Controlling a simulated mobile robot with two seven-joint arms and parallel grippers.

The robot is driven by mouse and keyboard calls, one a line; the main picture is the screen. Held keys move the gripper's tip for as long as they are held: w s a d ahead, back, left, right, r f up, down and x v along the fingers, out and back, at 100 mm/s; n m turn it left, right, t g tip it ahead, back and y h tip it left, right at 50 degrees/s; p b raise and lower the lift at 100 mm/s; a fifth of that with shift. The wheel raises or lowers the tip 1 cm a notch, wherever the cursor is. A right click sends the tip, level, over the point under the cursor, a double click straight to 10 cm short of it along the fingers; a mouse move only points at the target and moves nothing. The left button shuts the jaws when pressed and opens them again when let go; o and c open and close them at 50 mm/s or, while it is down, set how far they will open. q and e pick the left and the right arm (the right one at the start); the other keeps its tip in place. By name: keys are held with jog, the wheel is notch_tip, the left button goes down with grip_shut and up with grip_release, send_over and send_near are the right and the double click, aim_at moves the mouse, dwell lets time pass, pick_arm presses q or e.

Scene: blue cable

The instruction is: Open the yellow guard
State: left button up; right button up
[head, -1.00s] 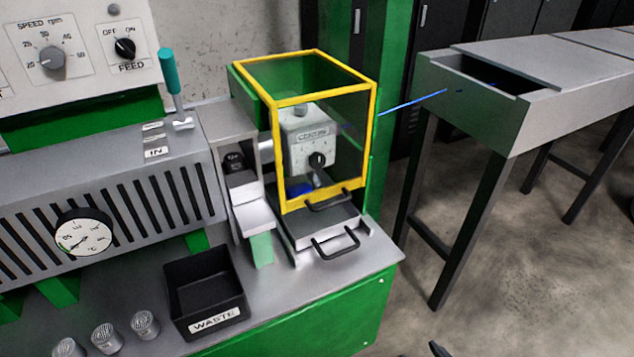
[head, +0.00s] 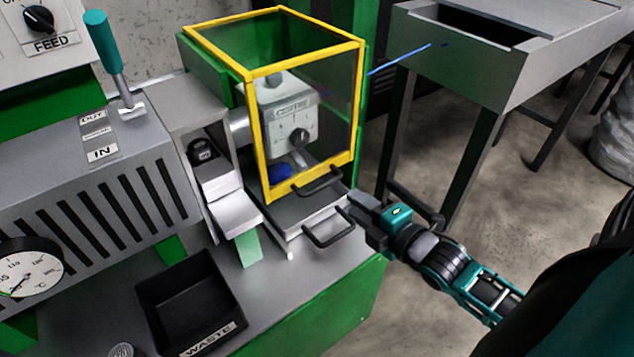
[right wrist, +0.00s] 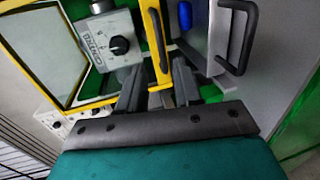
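The yellow guard (head: 257,135) is a yellow-framed clear box, closed over a grey head with a black knob. Its black handle (head: 317,180) is on its lower front edge. The guard's frame (right wrist: 152,45) and handle (right wrist: 161,38) also show in the right wrist view. My right gripper (head: 352,207) is just right of and below the guard's handle. In the right wrist view its two fingers (right wrist: 158,82) are apart, with the yellow edge and handle ahead and nothing clearly held. My left gripper is out of view.
A second black handle (head: 328,228) is on the grey tray below the guard, close to my right gripper. A black waste bin (head: 190,300) stands at front left. A blue cable (head: 400,60) runs from the guard towards a grey trough (head: 460,60).

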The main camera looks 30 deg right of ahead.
aim_at(327, 185)
jog(key=b+x, duration=0.1)
jog(key=x, duration=1)
jog(key=shift+a+b, duration=0.1)
jog(key=shift+b, duration=0.3)
grip_shut()
